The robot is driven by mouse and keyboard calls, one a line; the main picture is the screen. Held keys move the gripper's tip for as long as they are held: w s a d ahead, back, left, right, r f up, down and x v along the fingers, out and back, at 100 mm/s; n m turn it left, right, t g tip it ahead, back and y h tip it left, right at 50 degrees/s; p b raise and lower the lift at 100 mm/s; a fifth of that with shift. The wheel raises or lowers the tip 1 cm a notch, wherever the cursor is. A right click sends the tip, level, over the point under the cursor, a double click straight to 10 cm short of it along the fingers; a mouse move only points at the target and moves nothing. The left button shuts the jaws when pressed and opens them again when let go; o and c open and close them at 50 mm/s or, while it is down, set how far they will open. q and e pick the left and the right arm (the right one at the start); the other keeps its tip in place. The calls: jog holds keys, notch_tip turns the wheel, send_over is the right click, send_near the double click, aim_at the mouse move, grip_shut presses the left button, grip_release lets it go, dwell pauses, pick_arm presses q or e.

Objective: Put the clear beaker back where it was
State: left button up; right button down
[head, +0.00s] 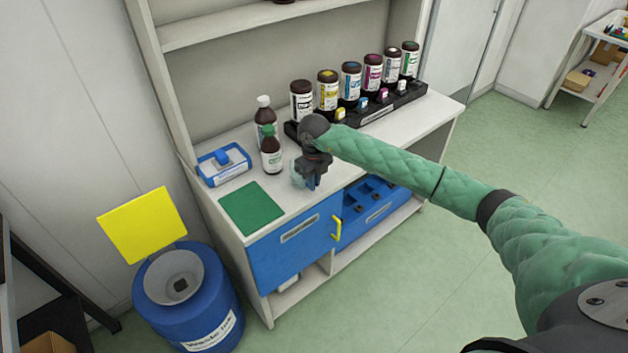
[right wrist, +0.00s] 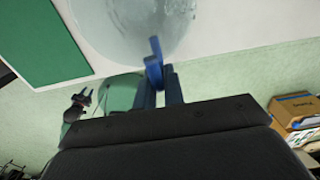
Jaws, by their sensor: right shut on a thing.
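The clear beaker (head: 297,174) is near the front edge of the white counter (head: 297,202), partly hidden behind my right gripper (head: 313,182). My right gripper is shut on the beaker's side. In the right wrist view, the beaker (right wrist: 125,28) fills the top middle, with the blue fingers (right wrist: 158,72) at its wall. It looks empty. I cannot tell whether its base touches the counter.
A green mat (head: 252,207) lies left of the beaker. Two brown bottles, one green-capped (head: 270,152), stand close behind. A blue-and-white box (head: 223,164) is at the back left. A black rack (head: 385,113) with several ink bottles fills the back right. A blue waste drum (head: 190,300) stands on the floor.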

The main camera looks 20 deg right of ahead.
jog(key=shift+f, duration=0.1)
jog(key=c, duration=1.8)
grip_release()
jog(key=o, duration=0.3)
pick_arm(q)
jog(key=shift+s+d+r, duration=0.1)
jog(key=shift+s+r, duration=0.05)
